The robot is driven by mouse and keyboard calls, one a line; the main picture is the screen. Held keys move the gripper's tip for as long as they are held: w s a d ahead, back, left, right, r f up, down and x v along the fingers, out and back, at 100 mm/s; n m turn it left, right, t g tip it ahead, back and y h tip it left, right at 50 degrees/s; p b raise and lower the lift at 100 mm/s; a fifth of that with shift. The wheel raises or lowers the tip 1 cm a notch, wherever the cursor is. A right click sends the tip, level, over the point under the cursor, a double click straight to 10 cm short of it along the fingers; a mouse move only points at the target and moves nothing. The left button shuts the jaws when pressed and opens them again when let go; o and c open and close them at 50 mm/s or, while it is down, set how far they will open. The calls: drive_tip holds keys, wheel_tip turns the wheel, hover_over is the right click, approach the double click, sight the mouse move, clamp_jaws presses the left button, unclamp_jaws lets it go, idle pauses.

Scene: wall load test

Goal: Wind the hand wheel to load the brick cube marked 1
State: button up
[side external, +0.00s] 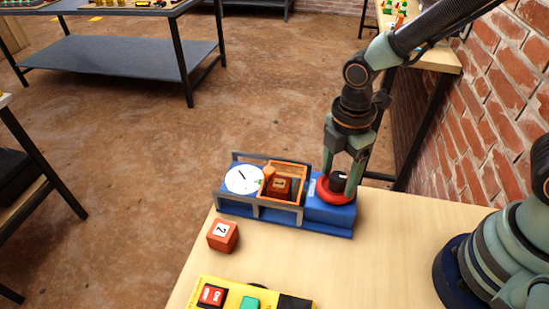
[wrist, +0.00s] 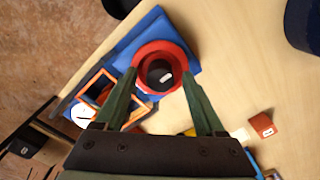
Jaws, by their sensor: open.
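The blue test rig (side external: 328,213) stands on the light wooden table. Its red hand wheel (side external: 332,198) with a black hub (side external: 338,182) is at the right end; the wheel also shows in the wrist view (wrist: 165,48). My gripper (side external: 340,186) points down over the wheel, its open fingers on either side of the hub. I cannot tell whether the fingers touch it. The brick cube marked 1 (side external: 279,187) sits inside the orange frame (side external: 286,164), left of the wheel. A white dial (side external: 243,180) with a black needle is at the rig's left end.
A brick cube marked 2 (side external: 222,235) lies on the table in front of the rig. A yellow panel (side external: 222,295) with red and green blocks is at the front edge. A brick wall (side external: 500,100) rises at the right. The table between rig and my base is clear.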

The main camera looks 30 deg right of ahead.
clamp_jaws()
drive_tip(key=shift+m, duration=0.4)
drive_tip(key=m, duration=0.5)
drive_tip(key=shift+r+m, duration=0.1)
drive_tip(key=shift+m, duration=0.2)
drive_tip(key=m, duration=1)
drive_tip(key=shift+m, duration=0.4)
drive_tip(key=m, duration=0.3)
drive_tip(key=shift+m, duration=0.3)
drive_tip(key=m, duration=0.6)
drive_tip(key=shift+m, duration=0.4)
